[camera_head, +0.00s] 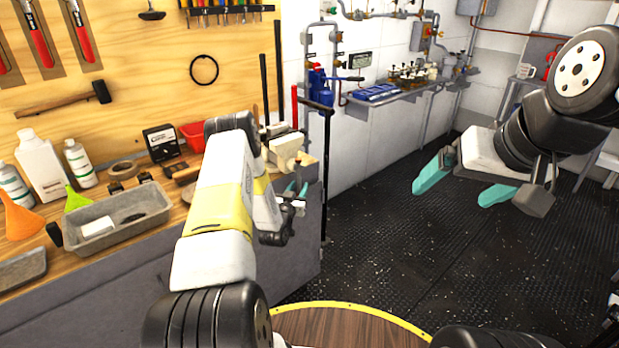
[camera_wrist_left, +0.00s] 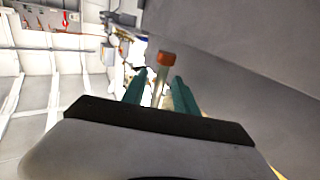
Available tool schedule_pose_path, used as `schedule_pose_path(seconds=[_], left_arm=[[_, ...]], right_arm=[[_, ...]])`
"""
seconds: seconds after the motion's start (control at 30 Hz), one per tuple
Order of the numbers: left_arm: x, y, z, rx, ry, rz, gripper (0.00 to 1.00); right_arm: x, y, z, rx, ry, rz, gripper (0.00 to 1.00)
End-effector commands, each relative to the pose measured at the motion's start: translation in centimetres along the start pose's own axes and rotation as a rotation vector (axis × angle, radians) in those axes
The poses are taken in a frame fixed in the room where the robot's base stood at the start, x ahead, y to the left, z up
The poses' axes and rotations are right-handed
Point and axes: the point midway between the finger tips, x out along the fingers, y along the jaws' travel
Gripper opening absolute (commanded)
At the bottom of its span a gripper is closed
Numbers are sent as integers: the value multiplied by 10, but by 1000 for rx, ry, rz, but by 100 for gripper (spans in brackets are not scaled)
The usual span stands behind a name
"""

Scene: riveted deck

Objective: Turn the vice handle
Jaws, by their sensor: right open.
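The beige vice (camera_head: 286,150) stands at the right end of the workbench in the head view. My right gripper (camera_head: 450,194) is open and empty over the floor at the right, far from the vice.
The workbench holds a grey tray (camera_head: 120,222), white bottles (camera_head: 42,165), funnels and a red bin (camera_head: 194,134). A red-handled tool (camera_head: 295,105) and dark upright rods stand by the vice. The dark floor (camera_head: 390,235) right of the bench is clear.

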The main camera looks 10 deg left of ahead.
Motion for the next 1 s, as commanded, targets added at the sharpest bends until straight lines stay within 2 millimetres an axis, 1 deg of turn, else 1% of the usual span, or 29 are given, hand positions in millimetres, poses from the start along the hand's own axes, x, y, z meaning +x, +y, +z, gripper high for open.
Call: schedule_pose_path(seconds=[0.03,0.13,0.37,0.4,0.47,0.5,0.57,1.0], left_arm=[[4,0,0,0,0,0,35],[9,0,0,0,0,0,35],[10,0,0,0,-1,0,35],[10,0,0,0,-1,0,31],[10,0,0,0,-1,0,19],[10,0,0,0,-1,0,11],[10,0,0,0,-1,0,0],[10,0,0,0,-1,0,0]], right_arm=[[0,0,0,0,0,0,94],[0,0,0,0,0,0,94],[0,0,0,0,0,0,94],[0,0,0,0,0,0,94],[0,0,0,0,0,0,94],[0,0,0,0,0,0,94],[0,0,0,0,0,0,94],[0,0,0,0,0,0,94]])
